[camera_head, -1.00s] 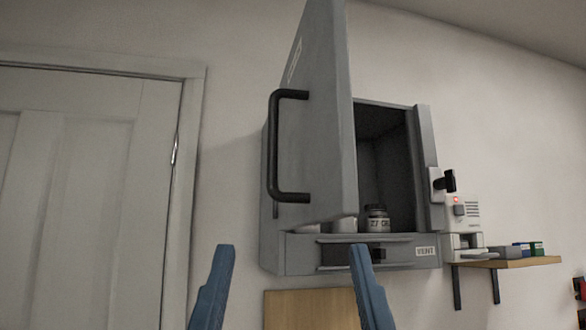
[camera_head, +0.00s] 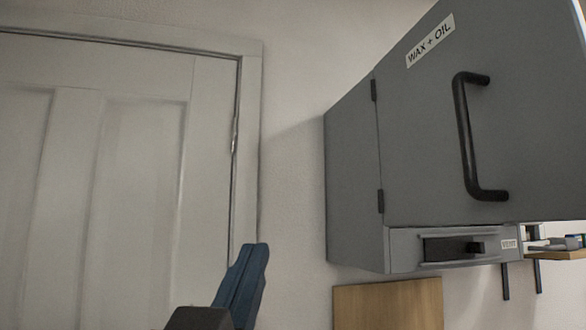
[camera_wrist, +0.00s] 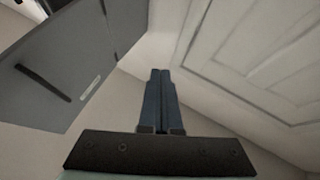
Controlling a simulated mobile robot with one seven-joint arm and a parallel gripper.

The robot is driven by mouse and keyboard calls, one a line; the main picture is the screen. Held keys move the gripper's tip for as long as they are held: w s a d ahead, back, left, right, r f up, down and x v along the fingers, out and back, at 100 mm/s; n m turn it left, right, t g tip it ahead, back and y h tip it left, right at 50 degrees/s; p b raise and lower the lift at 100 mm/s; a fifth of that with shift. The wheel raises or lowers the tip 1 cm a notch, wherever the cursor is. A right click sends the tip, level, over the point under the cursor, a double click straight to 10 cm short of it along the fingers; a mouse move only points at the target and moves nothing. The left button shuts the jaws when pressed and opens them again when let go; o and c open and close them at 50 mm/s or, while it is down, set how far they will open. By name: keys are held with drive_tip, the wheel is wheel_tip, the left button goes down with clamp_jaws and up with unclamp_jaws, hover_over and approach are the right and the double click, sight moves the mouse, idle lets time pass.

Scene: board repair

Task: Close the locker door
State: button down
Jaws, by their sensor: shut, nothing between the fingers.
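The grey locker door (camera_head: 430,140) has a "WAX + OIL" label and a black bar handle (camera_head: 469,140). Its hinges are on its left edge. It stands partly open: its lower edge runs out past the right end of the locker body (camera_head: 352,190), and its free edge is cut off by the picture. The inside is hidden behind it. My gripper (camera_head: 252,250) is shut and empty, left of the locker and apart from it. In the wrist view the shut fingers (camera_wrist: 160,74) touch nothing, and the locker door (camera_wrist: 55,65) shows at upper left.
A white panelled room door (camera_head: 130,170) fills the left side. A vent drawer (camera_head: 455,247) is under the locker door. A wooden board (camera_head: 388,305) is below, and a small shelf (camera_head: 560,254) with items is at the lower right.

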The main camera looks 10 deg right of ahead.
drive_tip(key=w+d+r+m+g+h+p, duration=0.1)
drive_tip(key=d+r+m+g+h+p, duration=0.1)
drive_tip(key=d+m+g+h, duration=0.15)
drive_tip(key=m+g+h+p, duration=0.5)
drive_tip(key=m+g, duration=0.6)
drive_tip(key=g, duration=0.8)
approach(575, 170)
drive_tip(key=shift+h, duration=0.55)
drive_tip(key=d+p, duration=0.1)
drive_tip(key=d, duration=0.1)
drive_tip(key=d+p, duration=0.3)
drive_tip(key=d, duration=0.1)
drive_tip(key=shift+w+f+p, duration=0.1)
drive_tip(key=shift+f+p, duration=0.25)
drive_tip(key=shift+d+f, duration=0.1)
drive_tip(key=shift+d, duration=0.35)
